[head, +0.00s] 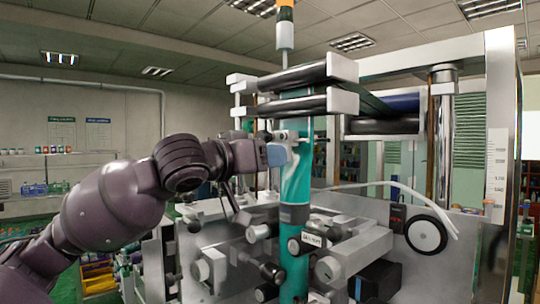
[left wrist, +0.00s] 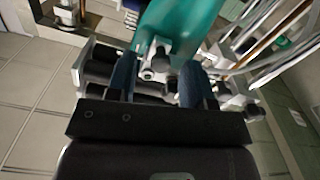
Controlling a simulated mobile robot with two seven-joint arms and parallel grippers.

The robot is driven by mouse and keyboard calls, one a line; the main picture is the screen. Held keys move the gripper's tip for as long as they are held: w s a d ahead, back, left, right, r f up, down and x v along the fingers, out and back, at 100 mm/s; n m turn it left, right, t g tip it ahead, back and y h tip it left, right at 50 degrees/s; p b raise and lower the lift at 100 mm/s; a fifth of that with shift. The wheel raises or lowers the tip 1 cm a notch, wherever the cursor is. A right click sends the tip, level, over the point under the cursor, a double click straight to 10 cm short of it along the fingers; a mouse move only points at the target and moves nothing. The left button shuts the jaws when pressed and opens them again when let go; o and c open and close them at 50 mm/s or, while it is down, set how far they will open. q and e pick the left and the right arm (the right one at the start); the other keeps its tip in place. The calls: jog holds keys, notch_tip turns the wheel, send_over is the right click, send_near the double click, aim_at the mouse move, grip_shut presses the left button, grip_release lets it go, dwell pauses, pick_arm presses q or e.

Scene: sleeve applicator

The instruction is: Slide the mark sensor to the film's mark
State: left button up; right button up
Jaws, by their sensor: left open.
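The teal film (head: 297,180) runs down in front of the machine as a narrow vertical sleeve, with a dark grey band (head: 293,214) across it lower down. My left gripper (head: 278,153) is beside the film's upper part, its bluish fingers pointing at it. In the left wrist view the two fingers (left wrist: 158,72) are apart, with a small grey knob-like part (left wrist: 160,61) between or just beyond them and the film (left wrist: 190,25) behind. This part may belong to the mark sensor; I cannot tell, nor whether the fingers touch it. My right gripper is not in view.
Dark rollers (head: 292,78) with white end blocks stand above the gripper. Below are several knobs, a labelled block (head: 311,240) and a black-and-white wheel (head: 427,234). A metal upright (head: 501,130) stands at the right. Open room lies left of the machine.

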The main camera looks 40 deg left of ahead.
pick_arm(q)
jog(key=shift+w, duration=0.45)
jog(key=shift+c, duration=0.3)
grip_shut()
